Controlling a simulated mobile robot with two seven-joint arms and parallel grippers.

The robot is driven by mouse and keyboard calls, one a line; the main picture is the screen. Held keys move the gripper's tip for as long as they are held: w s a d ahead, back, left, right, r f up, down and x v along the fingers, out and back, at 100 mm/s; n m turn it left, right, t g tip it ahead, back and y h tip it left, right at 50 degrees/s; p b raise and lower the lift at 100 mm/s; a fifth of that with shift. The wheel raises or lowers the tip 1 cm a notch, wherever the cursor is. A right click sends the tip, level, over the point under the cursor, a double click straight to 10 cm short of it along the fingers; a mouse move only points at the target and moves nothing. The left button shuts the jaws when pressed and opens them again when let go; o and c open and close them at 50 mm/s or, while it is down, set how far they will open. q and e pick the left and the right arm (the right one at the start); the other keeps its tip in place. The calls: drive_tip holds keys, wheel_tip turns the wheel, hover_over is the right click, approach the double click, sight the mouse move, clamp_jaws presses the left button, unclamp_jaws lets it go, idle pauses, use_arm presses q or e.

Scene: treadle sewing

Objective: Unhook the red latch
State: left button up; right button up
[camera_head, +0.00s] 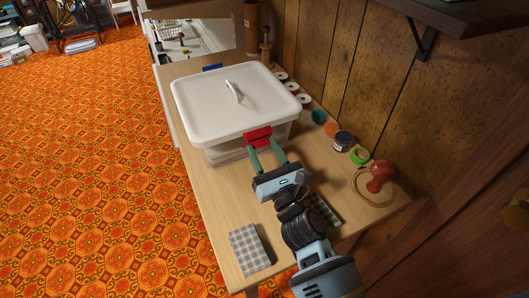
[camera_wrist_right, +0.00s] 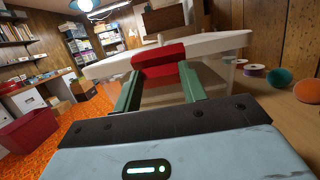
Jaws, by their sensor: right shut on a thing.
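The red latch (camera_head: 257,136) sits on the near side of a clear plastic box (camera_head: 222,152) with a white lid (camera_head: 225,98) and a handle on top. My right gripper (camera_head: 263,148) reaches it from the front, its green fingers on either side of the latch. In the right wrist view the latch (camera_wrist_right: 159,59) lies between the fingertips (camera_wrist_right: 160,76), and the gripper is shut on it. The latch's lower edge against the box wall is partly hidden, so I cannot tell whether it is hooked. The lid looks seated on the box. My left gripper is not in view.
The box stands on a narrow wooden table (camera_head: 222,205) against a panelled wall. Thread spools (camera_head: 304,101), small balls (camera_head: 318,116), a jar (camera_head: 342,140), green tape (camera_head: 360,156) and a red pincushion-like thing (camera_head: 379,172) line its right side. Checked cloth (camera_head: 250,249) lies at the near end.

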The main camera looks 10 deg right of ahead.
drive_tip(key=shift+f, duration=0.15)
drive_tip(key=o, duration=1)
drive_tip(key=shift+s, duration=0.1)
drive_tip(key=shift+s+r+b+v, duration=0.1)
drive_tip(key=shift+r+b+v, duration=0.3)
drive_tip(key=shift+v, duration=2)
drive_tip(key=shift+s+r+b+v, duration=0.15)
drive_tip(key=shift+r+v, duration=0.45)
drive_tip(key=shift+v, duration=1.85)
drive_tip(key=shift+s+r+b+v, duration=0.1)
drive_tip(key=shift+r+b+v, duration=0.3)
drive_tip(key=shift+v, duration=2)
drive_tip(key=shift+d+r, duration=0.1)
drive_tip(key=shift+d, duration=0.05)
